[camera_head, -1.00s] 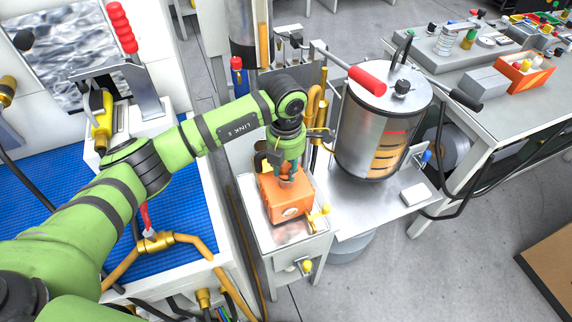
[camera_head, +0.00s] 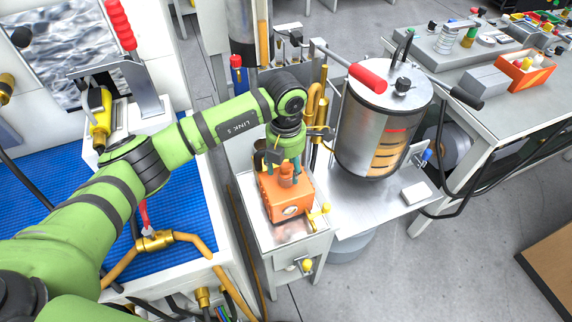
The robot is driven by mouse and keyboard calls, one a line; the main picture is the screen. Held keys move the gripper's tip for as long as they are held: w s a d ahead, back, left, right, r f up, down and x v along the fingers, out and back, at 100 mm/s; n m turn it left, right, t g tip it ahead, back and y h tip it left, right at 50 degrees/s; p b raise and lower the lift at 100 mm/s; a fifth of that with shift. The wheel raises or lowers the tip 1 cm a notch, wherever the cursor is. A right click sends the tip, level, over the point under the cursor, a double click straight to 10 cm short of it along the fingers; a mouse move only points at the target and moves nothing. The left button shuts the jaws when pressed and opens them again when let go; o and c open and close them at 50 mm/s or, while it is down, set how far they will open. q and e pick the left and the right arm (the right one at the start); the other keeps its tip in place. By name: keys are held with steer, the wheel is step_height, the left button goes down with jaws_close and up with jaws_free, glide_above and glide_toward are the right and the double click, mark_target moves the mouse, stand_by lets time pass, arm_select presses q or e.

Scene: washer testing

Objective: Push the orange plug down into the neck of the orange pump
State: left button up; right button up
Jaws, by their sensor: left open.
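The orange pump (camera_head: 290,206) is a boxy orange body on the small metal stand in the middle of the head view. The orange plug (camera_head: 286,174) is a small orange piece at the top of the pump, upright at its neck; how deep it sits I cannot tell. My left gripper (camera_head: 286,170) is directly above the pump, pointing down, with its fingers open around the plug. It partly hides the plug and the neck. My right gripper is not in view.
A steel cylinder with a red-handled lever (camera_head: 368,80) stands close to the right of my left gripper. Brass pipes (camera_head: 313,105) rise just behind it. A blue mat (camera_head: 185,255) lies to the left. A grey workbench with an orange bin (camera_head: 524,76) is at the right.

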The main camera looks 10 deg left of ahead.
mark_target(286, 166)
arm_select(q)
step_height(286, 166, up, 12)
stand_by(0.4)
steer(key=shift+f, duration=0.15)
stand_by(0.3)
